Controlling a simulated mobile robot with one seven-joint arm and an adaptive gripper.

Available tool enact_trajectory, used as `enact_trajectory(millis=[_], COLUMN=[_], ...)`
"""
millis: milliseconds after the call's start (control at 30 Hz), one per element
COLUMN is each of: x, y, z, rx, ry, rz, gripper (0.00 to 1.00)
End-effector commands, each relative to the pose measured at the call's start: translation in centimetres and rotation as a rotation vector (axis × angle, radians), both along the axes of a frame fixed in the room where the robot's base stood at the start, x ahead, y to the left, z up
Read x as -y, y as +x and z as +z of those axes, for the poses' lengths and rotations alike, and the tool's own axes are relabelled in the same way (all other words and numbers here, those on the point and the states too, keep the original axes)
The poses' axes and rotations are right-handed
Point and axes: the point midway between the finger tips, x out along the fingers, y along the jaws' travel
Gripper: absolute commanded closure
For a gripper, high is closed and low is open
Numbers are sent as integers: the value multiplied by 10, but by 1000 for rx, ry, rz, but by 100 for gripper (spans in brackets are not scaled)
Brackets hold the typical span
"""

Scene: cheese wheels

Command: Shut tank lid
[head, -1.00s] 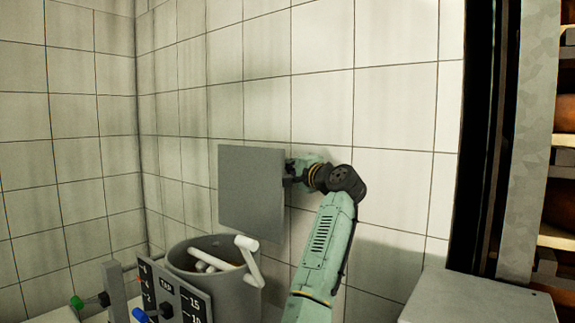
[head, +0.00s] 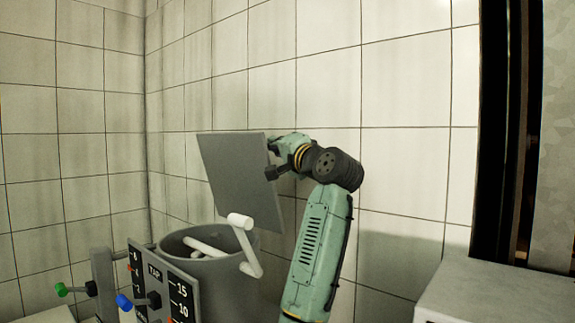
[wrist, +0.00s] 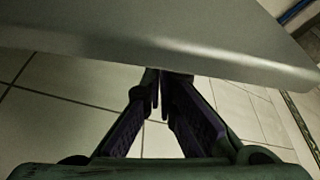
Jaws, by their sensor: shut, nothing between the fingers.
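The tank lid (head: 238,172) is a flat grey plate standing raised and tilted above the round grey tank (head: 240,280). The tank's mouth is open, with white bars inside and a white crank handle (head: 245,240) at its rim. My gripper (head: 274,160) is at the lid's right edge, partly hidden by the lid. In the wrist view my gripper (wrist: 158,75) is shut with nothing between its fingers, and its tips reach the edge of the lid (wrist: 160,45). I cannot tell whether they press on it.
A dark panel (head: 165,285) with numbers and a blue knob (head: 124,302) stands in front of the tank. A green knob (head: 61,290) is at the left. A grey box top (head: 490,290) is at the lower right. The tiled wall (head: 400,90) is behind.

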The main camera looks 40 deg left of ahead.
Motion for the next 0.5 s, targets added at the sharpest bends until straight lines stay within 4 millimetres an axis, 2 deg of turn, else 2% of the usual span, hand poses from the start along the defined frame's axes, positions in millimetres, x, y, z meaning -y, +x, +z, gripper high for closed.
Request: enact_trajectory(millis=[33,200,500], x=[-1,-3,-6], y=[-11,-41,-80], z=[-8,-9,-16], rx=[47,193,385], ry=[-4,-15,-30], rz=[1,0,0], gripper=[100,100,100])
